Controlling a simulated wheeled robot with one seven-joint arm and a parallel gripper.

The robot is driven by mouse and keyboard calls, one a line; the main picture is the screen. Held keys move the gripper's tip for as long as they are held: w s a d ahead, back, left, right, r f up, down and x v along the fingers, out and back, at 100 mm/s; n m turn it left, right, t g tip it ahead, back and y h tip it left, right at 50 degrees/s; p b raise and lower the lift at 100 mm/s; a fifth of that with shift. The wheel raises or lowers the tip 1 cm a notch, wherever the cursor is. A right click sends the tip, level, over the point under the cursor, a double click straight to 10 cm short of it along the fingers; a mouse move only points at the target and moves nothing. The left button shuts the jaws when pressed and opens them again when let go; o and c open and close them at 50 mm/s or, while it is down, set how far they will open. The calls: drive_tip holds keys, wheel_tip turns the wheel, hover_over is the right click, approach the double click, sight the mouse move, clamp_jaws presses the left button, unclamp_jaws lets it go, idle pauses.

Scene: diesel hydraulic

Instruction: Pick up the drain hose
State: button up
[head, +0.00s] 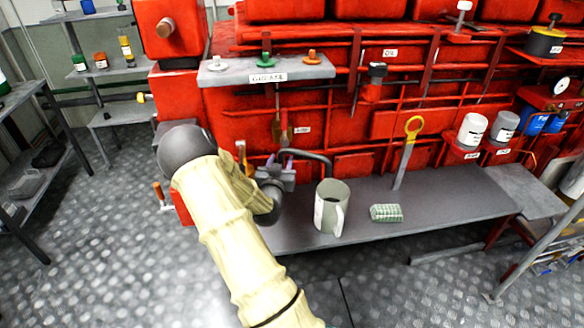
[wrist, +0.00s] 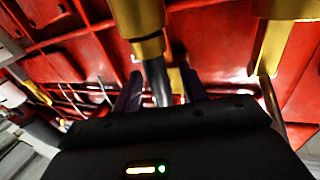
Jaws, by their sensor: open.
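A dark grey curved tube (head: 312,155), which looks like the drain hose, arches over the grey bench beside my gripper (head: 283,168). Its right end drops behind the pale mug (head: 330,208). My gripper is open at the bench's left end, close to the tube's left end; I cannot tell whether they touch. In the wrist view the dark fingers of my gripper (wrist: 161,80) stand apart, with a grey rod below a brass-coloured cylinder (wrist: 139,22) showing between them. I cannot tell whether that rod is the hose.
A green-checked packet (head: 386,213) lies right of the mug on the bench (head: 450,205). A yellow-handled tool (head: 408,150) stands behind it. Two hanging tools (head: 280,130) are just above my gripper, under a small shelf (head: 225,73). Red machinery backs the bench.

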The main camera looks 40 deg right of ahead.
idle(0.4)
clamp_jaws()
